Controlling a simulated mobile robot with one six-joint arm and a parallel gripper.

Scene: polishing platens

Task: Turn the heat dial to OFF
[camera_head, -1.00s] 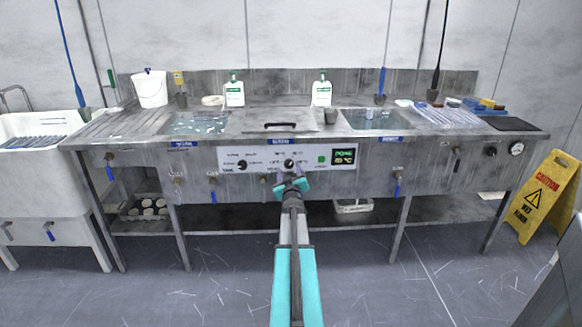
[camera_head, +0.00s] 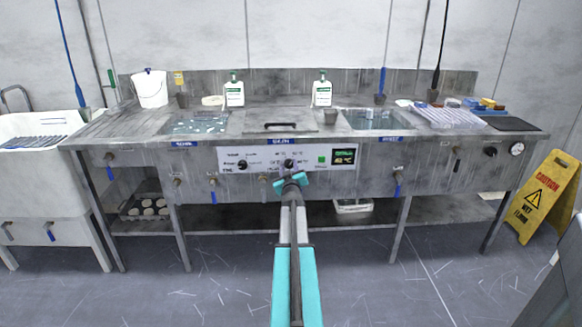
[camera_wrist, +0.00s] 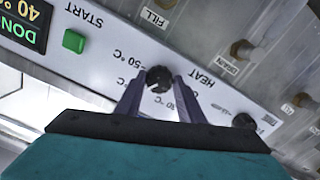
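The heat dial (camera_wrist: 158,79) is a round black knob on the white control panel, beside the upside-down word HEAT in the wrist view. It also shows in the head view (camera_head: 289,163), just above my gripper (camera_head: 291,179). My gripper's two grey fingers (camera_wrist: 160,86) lie on opposite sides of the dial, their tips close against it, and appear shut on it. The nearby print reads "50 °C" and "30 °C"; the OFF mark and the dial's pointer cannot be made out.
A second black dial (camera_head: 242,164) sits left on the panel (camera_head: 268,157). A green START button (camera_wrist: 74,41) and a display (camera_wrist: 24,20) lie on the other side. Valves line the steel bench front. A yellow wet-floor sign (camera_head: 541,197) stands at the right.

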